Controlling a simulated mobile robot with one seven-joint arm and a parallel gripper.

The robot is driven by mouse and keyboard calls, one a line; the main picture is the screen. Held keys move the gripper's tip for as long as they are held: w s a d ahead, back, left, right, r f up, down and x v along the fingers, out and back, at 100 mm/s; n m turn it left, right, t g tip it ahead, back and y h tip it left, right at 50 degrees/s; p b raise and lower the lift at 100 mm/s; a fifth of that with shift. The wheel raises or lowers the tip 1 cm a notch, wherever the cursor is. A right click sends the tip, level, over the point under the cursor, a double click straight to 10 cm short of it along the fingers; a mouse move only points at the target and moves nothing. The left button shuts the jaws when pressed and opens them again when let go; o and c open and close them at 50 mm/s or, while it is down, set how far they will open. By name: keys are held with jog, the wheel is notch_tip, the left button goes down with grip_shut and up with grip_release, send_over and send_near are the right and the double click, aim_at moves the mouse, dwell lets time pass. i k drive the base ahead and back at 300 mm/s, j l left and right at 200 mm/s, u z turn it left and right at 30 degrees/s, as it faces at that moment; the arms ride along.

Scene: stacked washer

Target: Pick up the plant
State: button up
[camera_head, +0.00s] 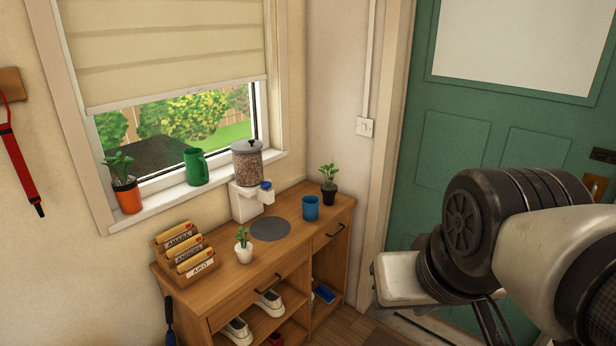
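Three potted plants are in view. One plant in a small white pot (244,252) stands on the wooden cabinet's top, near its front edge. One plant in a black pot (329,194) stands at the cabinet's back right corner. One plant in an orange pot (128,197) stands at the left end of the windowsill. All three are upright and apart from my arm. My arm fills the lower right, in front of the green door. I cannot make out my gripper's fingers, and no plant is held in view.
The wooden cabinet (290,262) also bears a letter rack (200,268), a pet-food dispenser (247,175), a grey round mat (270,229) and a blue cup (310,208). A green mug (196,167) stands on the windowsill. Shoes (268,303) sit on the shelves below.

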aim_at(329, 190)
jog(key=i+l+u, duration=0.1)
jog(key=u, duration=0.55)
jog(key=i+l+u, duration=0.45)
jog(key=l, duration=0.15)
jog(key=l+u, duration=0.25)
jog(key=i+l+u, duration=0.1)
jog(key=l, duration=0.3)
jog(key=i+l, duration=0.15)
jog(key=l, duration=0.3)
jog(key=i+l+u, duration=0.15)
jog(key=l, duration=0.25)
jog(key=i+l, duration=0.1)
jog(key=l, duration=0.35)
jog(key=i+l, duration=0.1)
jog(key=l, duration=0.3)
jog(key=i+l, duration=0.1)
jog(key=l, duration=0.35)
jog(key=i+l, duration=0.1)
jog(key=l, duration=0.35)
